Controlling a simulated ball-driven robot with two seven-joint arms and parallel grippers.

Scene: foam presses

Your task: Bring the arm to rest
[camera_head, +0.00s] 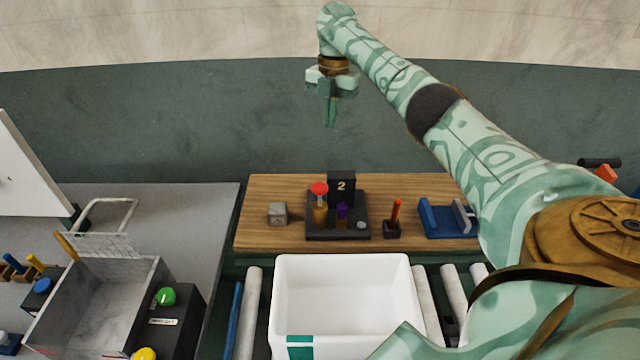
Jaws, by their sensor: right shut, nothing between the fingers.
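My right arm comes in from the right and stretches up and away over the bench. Its gripper (329,112) points down at the top middle, shut and empty, in front of the dark green wall. It hangs clear above the wooden bench top (255,205), touching nothing. My left gripper is not in this view.
Below are a black station marked 2 (341,187) with a red knob (320,188), a grey cube (277,213), an orange stick in a black holder (394,219) and a blue fixture (440,220). A white bin (341,265) sits on rollers. A grey box (146,278) stands left.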

